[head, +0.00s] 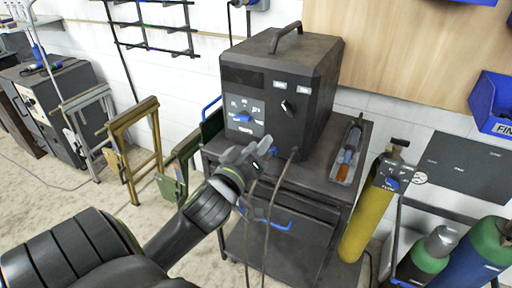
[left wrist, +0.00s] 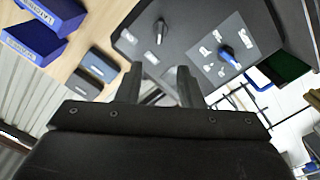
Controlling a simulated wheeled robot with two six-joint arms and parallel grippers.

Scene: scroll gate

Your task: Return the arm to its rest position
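My left arm reaches in from the lower left of the head view. Its gripper (head: 258,150) is raised in front of the lower front of a dark welding machine (head: 247,80). In the left wrist view the two fingers of the left gripper (left wrist: 158,82) stand apart with nothing between them, so it is open and empty. Beyond the fingers is the machine's dark front panel (left wrist: 185,25), with a black knob and a blue knob. I cannot tell the exact gap between the gripper and the machine. My right gripper shows in neither view.
The machine stands on a dark cart (head: 335,200) with blue handles and hanging cables. A yellow gas cylinder (head: 368,215) is right of it. Folding frames (head: 135,150) stand left by the white wall. Blue bins (head: 493,103) hang at the right. Open floor lies at left.

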